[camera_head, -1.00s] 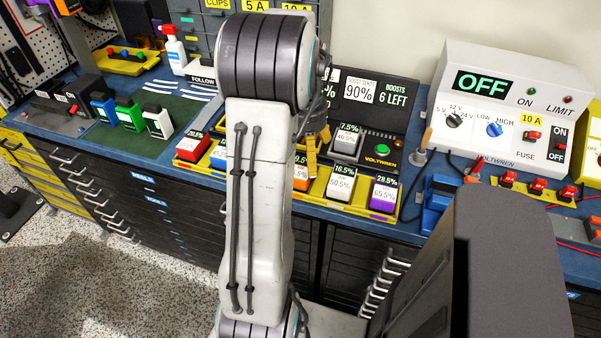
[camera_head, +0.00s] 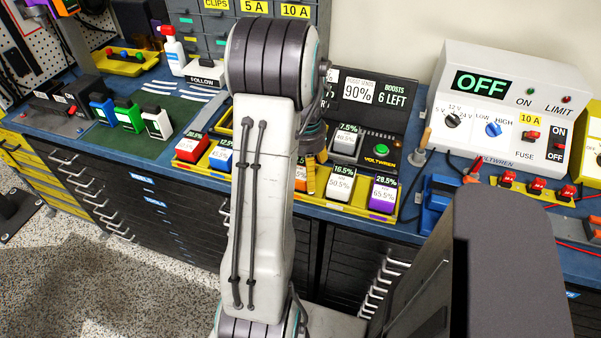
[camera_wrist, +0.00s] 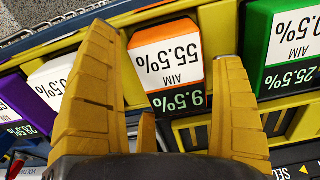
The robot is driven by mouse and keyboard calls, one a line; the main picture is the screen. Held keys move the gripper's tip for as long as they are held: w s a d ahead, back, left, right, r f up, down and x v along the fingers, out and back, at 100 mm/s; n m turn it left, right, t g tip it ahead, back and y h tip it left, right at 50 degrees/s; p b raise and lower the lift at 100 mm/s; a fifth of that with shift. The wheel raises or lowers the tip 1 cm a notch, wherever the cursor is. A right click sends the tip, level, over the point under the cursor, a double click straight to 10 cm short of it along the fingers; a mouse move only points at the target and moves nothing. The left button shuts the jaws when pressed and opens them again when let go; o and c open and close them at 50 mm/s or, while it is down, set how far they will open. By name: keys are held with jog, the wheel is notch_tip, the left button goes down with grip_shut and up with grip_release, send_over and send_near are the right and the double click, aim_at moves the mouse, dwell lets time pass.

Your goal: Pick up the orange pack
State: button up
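The orange pack (camera_wrist: 167,57) has an orange rim, a white face reading 55.5% and a green 9.5% display. In the wrist view it sits between my gripper's spread yellow fingers, with gaps on both sides. My gripper (camera_wrist: 165,62) is open and empty. In the head view, only a sliver of the orange pack (camera_head: 300,178) shows beside my arm, which hides the rest. The yellow fingers of my gripper (camera_head: 311,172) show just right of my arm, close to the pack.
In the wrist view, a white pack (camera_wrist: 55,80) and a purple pack (camera_wrist: 22,108) stand to the left, and a green pack (camera_wrist: 285,45) to the right. The packs sit in a yellow tray (camera_head: 377,218). A black Voltwren box (camera_head: 400,100) stands behind.

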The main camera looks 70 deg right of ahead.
jog(key=c, duration=0.9)
jog(key=shift+c, duration=0.2)
jog(key=shift+r, duration=0.15)
